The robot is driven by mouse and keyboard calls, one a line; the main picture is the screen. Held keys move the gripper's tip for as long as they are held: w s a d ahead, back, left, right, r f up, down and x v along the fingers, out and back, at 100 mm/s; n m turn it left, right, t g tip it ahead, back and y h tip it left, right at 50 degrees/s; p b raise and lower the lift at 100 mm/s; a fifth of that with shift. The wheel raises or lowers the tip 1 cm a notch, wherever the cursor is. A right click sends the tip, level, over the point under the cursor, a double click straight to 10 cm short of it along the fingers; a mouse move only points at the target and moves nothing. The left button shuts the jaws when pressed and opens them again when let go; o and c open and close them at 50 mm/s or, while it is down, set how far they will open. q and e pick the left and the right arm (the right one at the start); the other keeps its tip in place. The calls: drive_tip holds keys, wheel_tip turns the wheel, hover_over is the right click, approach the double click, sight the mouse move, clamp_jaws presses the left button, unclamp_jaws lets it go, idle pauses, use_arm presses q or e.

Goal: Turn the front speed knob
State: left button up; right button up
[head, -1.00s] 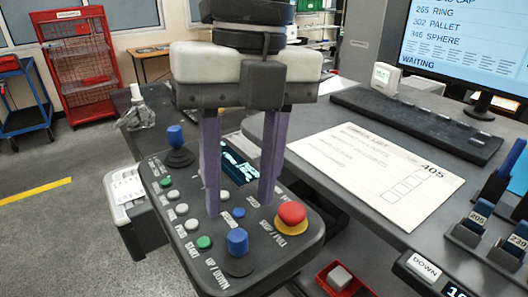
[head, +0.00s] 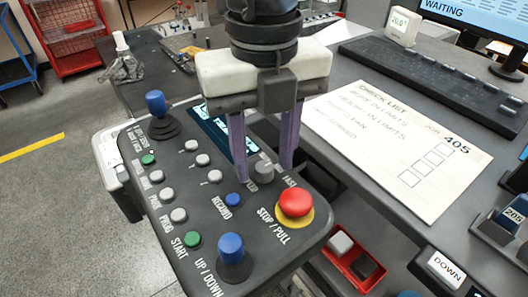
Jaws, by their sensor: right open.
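The control panel (head: 205,225) is a dark grey box with buttons, two blue-topped joysticks and a small screen. A small grey knob (head: 264,170), near lettering that partly reads "FAST", sits by the panel's right edge, behind the red stop button. My right gripper (head: 264,175) points down over this part of the panel. Its two purple fingers are open, one seen on each side of the knob, with a gap to it on both sides. I cannot tell how far down the fingertips reach. My left gripper is not in view.
The red stop button (head: 295,203) on its yellow ring stands close in front of the right finger. A blue record button (head: 233,200) is near the left finger. A checklist sheet (head: 390,150) and keyboard (head: 430,85) lie to the right. A red tray (head: 347,262) is at front right.

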drive_tip(key=shift+f, duration=0.3)
clamp_jaws()
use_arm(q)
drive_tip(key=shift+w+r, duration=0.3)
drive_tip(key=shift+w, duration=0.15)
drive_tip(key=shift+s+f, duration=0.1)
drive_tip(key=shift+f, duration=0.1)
use_arm(e)
drive_tip(key=n+b, duration=0.1)
drive_tip(key=n, duration=0.3)
drive_tip(key=shift+f+b, duration=0.1)
drive_tip(key=shift+b, duration=0.25)
drive_tip(key=n, duration=0.3)
drive_tip(key=shift+b, duration=0.4)
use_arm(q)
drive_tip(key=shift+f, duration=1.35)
use_arm(e)
drive_tip(key=shift+n, duration=1.4)
